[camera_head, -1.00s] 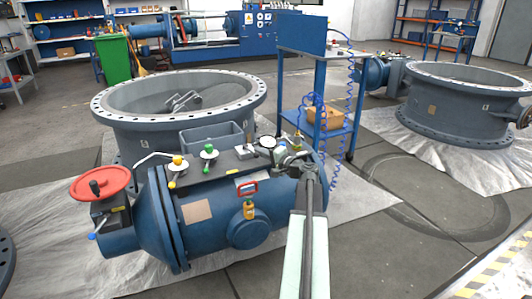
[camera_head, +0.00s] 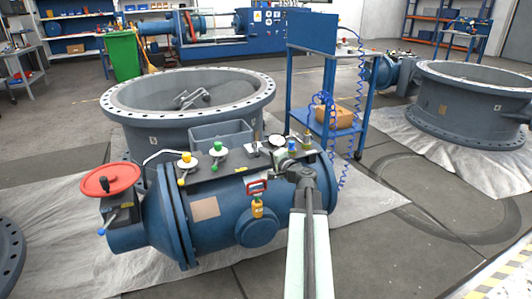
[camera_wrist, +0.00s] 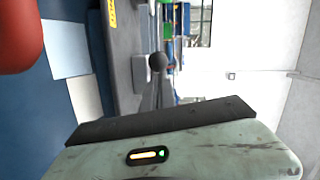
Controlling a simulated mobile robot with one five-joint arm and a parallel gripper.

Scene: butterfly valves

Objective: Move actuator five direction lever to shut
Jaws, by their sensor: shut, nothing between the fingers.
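The blue actuator (camera_head: 220,205) lies on its side in the head view, with a red handwheel (camera_head: 109,179) at its left end. A lever with a blue knob (camera_head: 101,231) hangs below the handwheel. Yellow-capped (camera_head: 185,158) and green-capped (camera_head: 216,147) fittings stand on top. I cannot tell which part is the direction lever. My gripper (camera_head: 299,169) is shut and empty at the right end of the actuator, close to the top fittings; contact is unclear. In the wrist view, a dark ball (camera_wrist: 158,62) appears just beyond my narrow fingertips (camera_wrist: 156,88).
A blue trolley (camera_head: 345,131) stands at the back right. A second ring (camera_head: 465,105) is farther right. Floor at the front right is clear.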

